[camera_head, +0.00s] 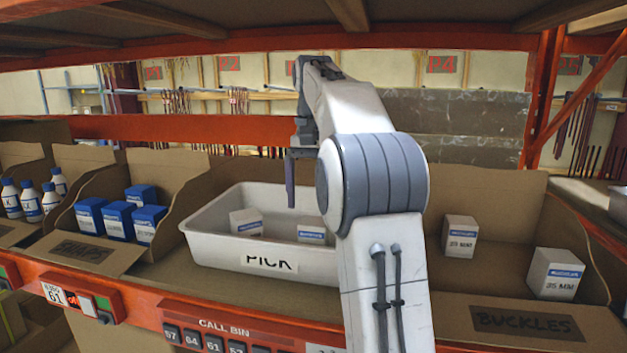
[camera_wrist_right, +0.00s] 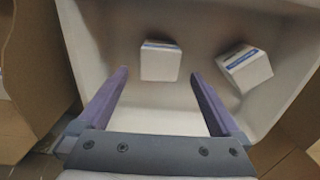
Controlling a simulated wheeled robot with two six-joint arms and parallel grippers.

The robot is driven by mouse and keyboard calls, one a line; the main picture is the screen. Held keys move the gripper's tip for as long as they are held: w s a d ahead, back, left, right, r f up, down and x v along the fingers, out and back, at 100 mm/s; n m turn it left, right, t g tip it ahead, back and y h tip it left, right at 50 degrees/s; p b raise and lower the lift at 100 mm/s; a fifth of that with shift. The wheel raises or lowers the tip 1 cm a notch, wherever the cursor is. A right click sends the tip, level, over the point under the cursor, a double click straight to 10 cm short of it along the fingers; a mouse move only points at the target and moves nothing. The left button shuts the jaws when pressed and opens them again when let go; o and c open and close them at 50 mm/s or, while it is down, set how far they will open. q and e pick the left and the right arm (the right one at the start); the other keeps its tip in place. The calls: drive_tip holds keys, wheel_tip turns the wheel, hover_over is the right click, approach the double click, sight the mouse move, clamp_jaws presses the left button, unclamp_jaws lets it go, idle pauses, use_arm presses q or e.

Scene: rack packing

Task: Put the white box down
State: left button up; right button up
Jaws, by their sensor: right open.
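Two small white boxes with blue label stripes lie in the white PICK tote (camera_head: 215,252): one on the left (camera_head: 246,224) and one on the right (camera_head: 311,235), partly hidden by the tote's front wall. My right gripper (camera_head: 291,206) hangs over the tote, fingers down. In the right wrist view my right gripper (camera_wrist_right: 159,76) is open, with nothing held. One white box (camera_wrist_right: 160,63) rests on the tote floor ahead of the fingers, and the other (camera_wrist_right: 246,68) lies tilted to the right. My left gripper is not in view.
Right of the tote, the BUCKLES bin holds two more white boxes (camera_head: 460,238) (camera_head: 556,274). Left are a bin of blue boxes (camera_head: 118,220) and one of white bottles (camera_head: 31,202). An orange shelf beam (camera_head: 210,128) runs behind; another shelf is overhead.

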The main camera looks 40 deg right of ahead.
sight(314, 221)
drive_tip(key=shift+r+p, duration=0.4)
drive_tip(key=shift+r, duration=1.3)
